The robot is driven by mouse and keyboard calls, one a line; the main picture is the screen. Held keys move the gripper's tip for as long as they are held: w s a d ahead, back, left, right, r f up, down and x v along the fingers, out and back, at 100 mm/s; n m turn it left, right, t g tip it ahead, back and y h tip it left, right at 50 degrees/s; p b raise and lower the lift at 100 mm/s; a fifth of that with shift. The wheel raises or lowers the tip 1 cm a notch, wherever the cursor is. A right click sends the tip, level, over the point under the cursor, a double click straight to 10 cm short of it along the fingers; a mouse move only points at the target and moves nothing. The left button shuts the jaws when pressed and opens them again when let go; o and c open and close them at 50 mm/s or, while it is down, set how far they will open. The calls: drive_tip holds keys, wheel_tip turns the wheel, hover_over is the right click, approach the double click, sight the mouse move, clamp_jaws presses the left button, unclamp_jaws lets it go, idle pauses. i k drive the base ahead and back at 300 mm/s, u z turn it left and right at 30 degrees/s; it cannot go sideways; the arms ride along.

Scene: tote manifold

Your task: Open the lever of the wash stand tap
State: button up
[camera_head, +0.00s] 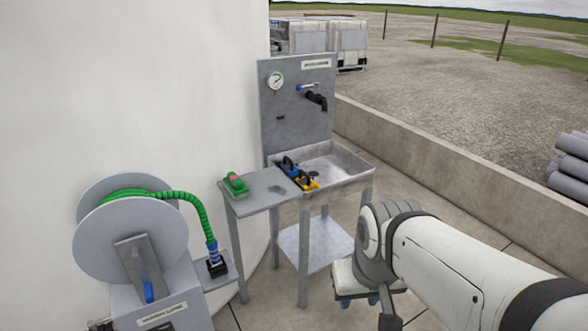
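The wash stand tap (318,101) is black and sticks out from the grey back panel (296,124) above the basin. My gripper (366,302) hangs low in front of and to the right of the stand, well apart from the tap. My wrist and the lower picture edge hide much of it, so I cannot tell whether it is open or shut.
A metal basin (345,165) holds blue and yellow fittings at its left end. A side shelf (257,194) carries a green item. A hose reel (105,235) stands left, a low concrete wall (430,150) right. Air before the tap is clear.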

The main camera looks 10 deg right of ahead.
sight(299, 87)
drive_tip(key=z, duration=0.55)
drive_tip(key=i, duration=2.35)
drive_tip(key=u, duration=0.6)
